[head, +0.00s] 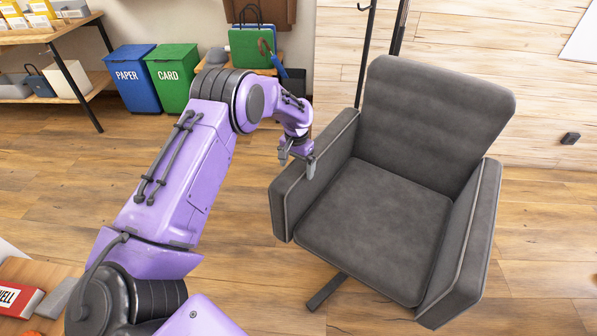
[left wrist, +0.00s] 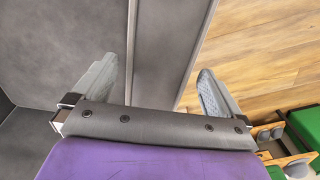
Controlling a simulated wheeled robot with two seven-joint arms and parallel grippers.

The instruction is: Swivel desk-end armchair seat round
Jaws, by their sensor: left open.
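The grey upholstered armchair (head: 385,215) stands at the right in the head view, its seat facing toward the lower left and its backrest (head: 435,120) at the back. One dark foot of its base shows below the front. My left gripper (head: 297,165) is at the chair's left armrest (head: 322,180). In the left wrist view the gripper (left wrist: 155,75) is open, and the armrest (left wrist: 165,50) with its pale piping lies between the two fingers. I cannot tell whether either finger touches it. My right gripper is not in view.
Blue PAPER (head: 133,78) and green CARD (head: 173,75) bins stand at the back left by a shelf (head: 70,65). A coat stand's dark poles (head: 366,50) rise behind the chair. A table corner with a red book (head: 18,298) is at lower left. The wooden floor between is clear.

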